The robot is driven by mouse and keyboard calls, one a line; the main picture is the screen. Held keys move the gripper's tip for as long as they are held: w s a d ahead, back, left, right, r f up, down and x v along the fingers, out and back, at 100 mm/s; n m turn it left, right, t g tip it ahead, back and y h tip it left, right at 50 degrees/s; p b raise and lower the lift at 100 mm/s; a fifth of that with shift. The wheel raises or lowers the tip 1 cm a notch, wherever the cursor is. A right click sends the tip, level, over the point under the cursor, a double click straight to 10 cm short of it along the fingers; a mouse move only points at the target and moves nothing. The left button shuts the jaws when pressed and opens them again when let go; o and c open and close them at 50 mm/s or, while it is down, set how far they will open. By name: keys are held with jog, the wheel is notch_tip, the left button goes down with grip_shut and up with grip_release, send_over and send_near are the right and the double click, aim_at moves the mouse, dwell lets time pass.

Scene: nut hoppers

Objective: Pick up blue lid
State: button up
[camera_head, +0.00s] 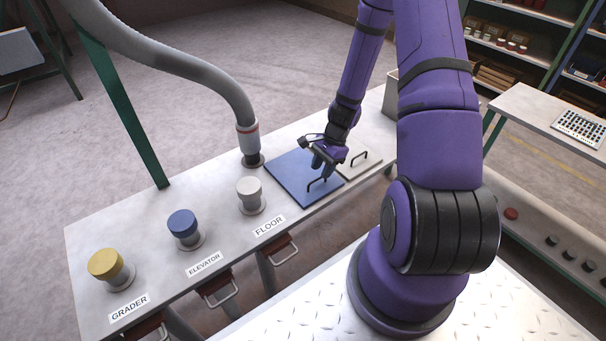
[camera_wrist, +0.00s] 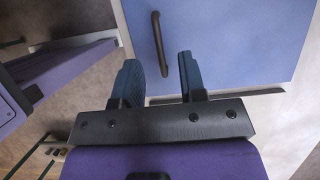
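The blue lid (camera_head: 290,178) is a flat square plate lying on the pale bench, with a dark bar handle (camera_head: 317,184) near its front right edge. My gripper (camera_head: 321,170) is over the handle side of the lid, pointing down. In the wrist view the lid (camera_wrist: 226,40) fills the upper right and the handle (camera_wrist: 158,42) stands just beyond my fingertips. My gripper (camera_wrist: 158,62) is open there, with a gap between its two blue-grey fingers and nothing between them. Whether the fingers reach down to the handle's height cannot be told.
A pale lid (camera_head: 360,161) with its own dark handle lies right of the blue lid. A grey hose (camera_head: 237,100) comes down to the bench at the blue lid's left. White (camera_head: 250,192), blue (camera_head: 184,226) and yellow (camera_head: 108,266) capped knobs stand along the bench, left of the lids.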

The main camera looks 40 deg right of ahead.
aim_at(317, 180)
jog(key=shift+x, duration=2.45)
grip_shut()
